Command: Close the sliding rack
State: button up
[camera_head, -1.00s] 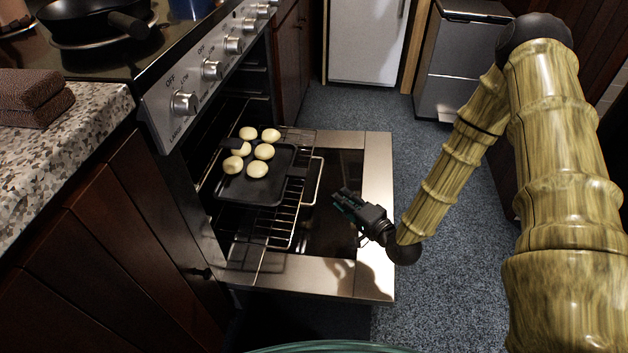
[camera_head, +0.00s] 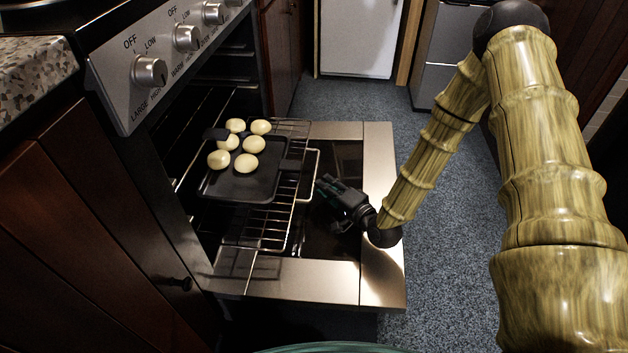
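The sliding rack (camera_head: 272,222) is a chrome wire oven rack, pulled part way out of the oven over the lowered door. A dark baking tray (camera_head: 247,184) lies on it with several pale round buns (camera_head: 246,163). My gripper (camera_head: 327,189) is just right of the rack's front bar, above the open door, and points left toward the rack. It holds nothing that I can see. Its fingers are small and dark here, so their opening is unclear. Whether it touches the rack's front bar cannot be told.
The oven door (camera_head: 378,200) is folded down flat beneath the rack. Stove knobs (camera_head: 150,71) line the panel above left. Dark wood cabinets (camera_head: 60,250) stand at the left. Blue-grey floor (camera_head: 440,200) is clear to the right of the door.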

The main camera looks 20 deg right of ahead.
aim_at(314, 176)
jog(key=shift+b+x, duration=1.05)
jog(key=shift+x, duration=2.1)
grip_shut()
